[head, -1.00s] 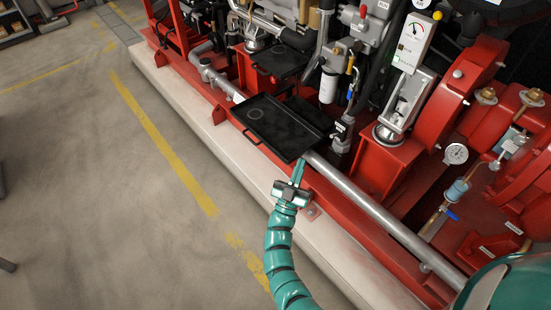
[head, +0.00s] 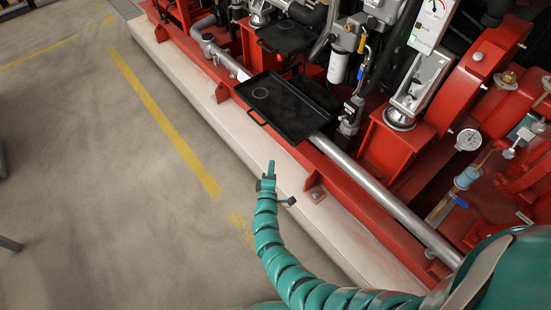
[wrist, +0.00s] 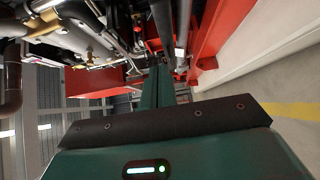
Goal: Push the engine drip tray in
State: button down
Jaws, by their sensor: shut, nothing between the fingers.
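My gripper (head: 271,165) is in front of the tray's near end, over the plinth and apart from the tray. Its fingers are together and empty. In the wrist view my closed fingers (wrist: 163,88) point along the red frame; I cannot make out the tray there.
A second black tray (head: 285,37) sits farther back in the frame. A silver pipe (head: 375,190) runs along the red frame to the right.

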jog(key=b, duration=0.3)
send_near(283, 134)
jog(key=w+a, duration=0.2)
jog(key=w, duration=0.1)
jog(key=shift+w+d+b, duration=0.7)
jog(key=shift+w+d, duration=0.6)
jog(key=shift+d, duration=0.25)
jog(key=shift+w, duration=0.15)
